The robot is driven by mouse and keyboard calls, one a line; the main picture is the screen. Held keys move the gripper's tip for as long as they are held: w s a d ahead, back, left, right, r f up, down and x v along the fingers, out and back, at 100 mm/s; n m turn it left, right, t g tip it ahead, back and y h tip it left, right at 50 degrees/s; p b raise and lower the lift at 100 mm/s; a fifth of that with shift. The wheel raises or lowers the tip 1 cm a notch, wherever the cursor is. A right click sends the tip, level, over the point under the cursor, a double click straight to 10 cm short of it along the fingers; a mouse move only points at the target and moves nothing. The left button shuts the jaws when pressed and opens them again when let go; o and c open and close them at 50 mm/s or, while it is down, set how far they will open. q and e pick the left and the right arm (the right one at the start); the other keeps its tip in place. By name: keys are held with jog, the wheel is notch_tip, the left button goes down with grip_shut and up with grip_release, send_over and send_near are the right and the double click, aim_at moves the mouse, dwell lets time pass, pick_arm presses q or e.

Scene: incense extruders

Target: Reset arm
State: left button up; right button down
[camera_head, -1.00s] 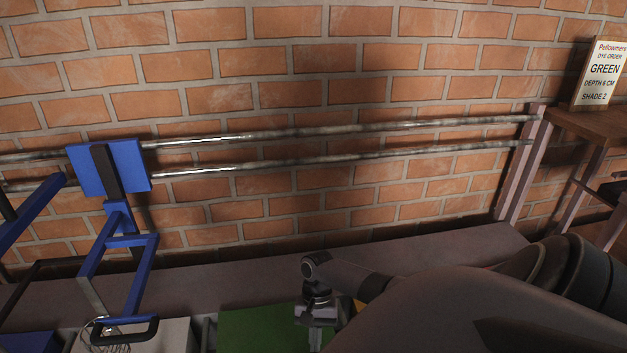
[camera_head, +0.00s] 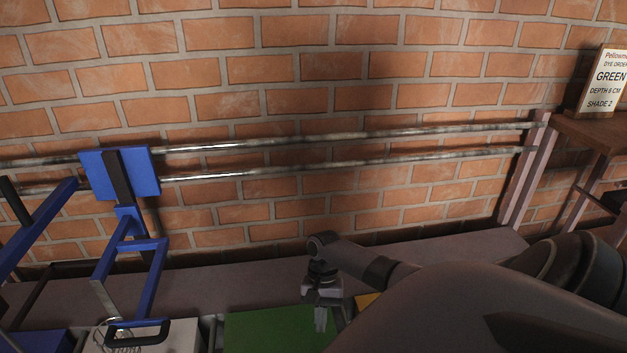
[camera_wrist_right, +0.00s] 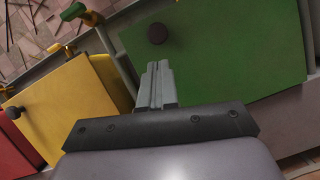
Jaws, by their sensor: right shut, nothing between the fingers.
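My right gripper (camera_head: 321,318) is in the lower middle of the head view, above the green panel (camera_head: 265,330). In the right wrist view its fingers (camera_wrist_right: 158,75) are together with nothing between them. My right arm reaches in from the lower right of the head view. My left gripper does not show.
A blue carriage (camera_head: 145,172) with a blue frame hangs on two metal rails (camera_head: 330,137) along the brick wall. A dye order sign (camera_head: 606,82) reading GREEN stands on a wooden shelf (camera_head: 590,128) at right. A red panel (camera_wrist_right: 15,150) lies left of the yellow one.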

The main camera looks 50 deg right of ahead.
jog(key=shift+d+r, duration=0.1)
jog(key=shift+r, duration=0.15)
